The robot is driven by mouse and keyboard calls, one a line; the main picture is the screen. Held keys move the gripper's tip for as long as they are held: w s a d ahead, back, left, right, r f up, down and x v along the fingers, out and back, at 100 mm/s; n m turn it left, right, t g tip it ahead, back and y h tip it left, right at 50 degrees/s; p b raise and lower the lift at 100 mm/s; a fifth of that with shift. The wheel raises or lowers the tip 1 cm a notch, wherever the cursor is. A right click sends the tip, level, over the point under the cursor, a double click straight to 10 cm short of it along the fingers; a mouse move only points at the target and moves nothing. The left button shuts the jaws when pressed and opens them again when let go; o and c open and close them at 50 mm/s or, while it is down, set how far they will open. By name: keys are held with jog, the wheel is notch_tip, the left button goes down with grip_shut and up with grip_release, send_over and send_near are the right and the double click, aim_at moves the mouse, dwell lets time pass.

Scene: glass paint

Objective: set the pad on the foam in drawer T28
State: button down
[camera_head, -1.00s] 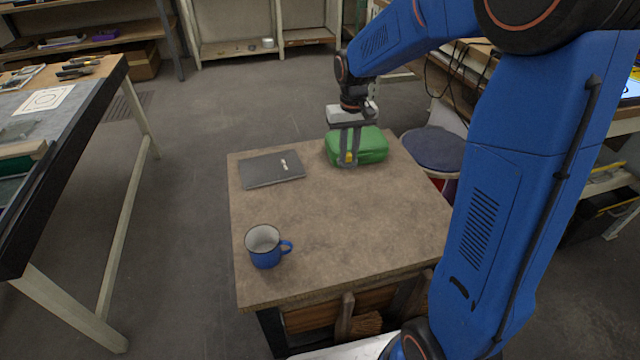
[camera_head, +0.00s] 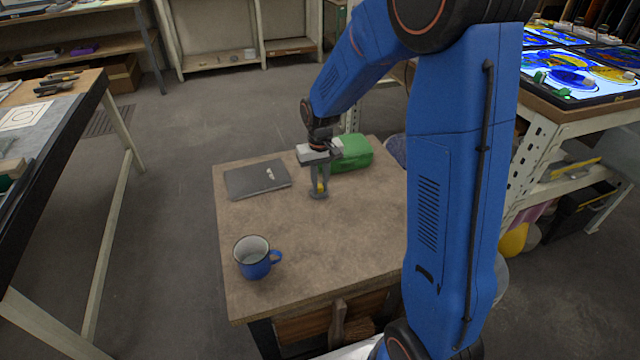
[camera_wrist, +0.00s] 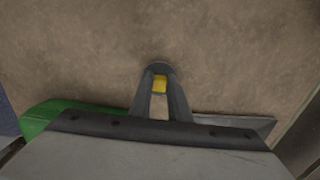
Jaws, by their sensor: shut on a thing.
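My gripper (camera_head: 319,190) is shut on a small yellow piece, over the brown table in the head view. The yellow piece (camera_wrist: 160,84) shows between the two grey fingertips in the wrist view. A grey rounded edge shows just beyond the fingertips there; it may be the pad's base, but most of it is hidden. I cannot tell whether the held thing touches the tabletop. No drawer marked T28 and no foam can be made out in either view.
The brown table (camera_head: 330,245) holds a blue mug (camera_head: 253,262), a flat dark grey item (camera_head: 257,179) and a green case (camera_head: 352,153) close behind my gripper. A light table (camera_head: 580,75) with coloured glass stands at the right. A workbench (camera_head: 50,110) stands at the left.

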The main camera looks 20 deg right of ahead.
jog(key=shift+f, duration=0.1)
jog(key=c, duration=1.7)
grip_release()
jog(key=shift+o, duration=0.2)
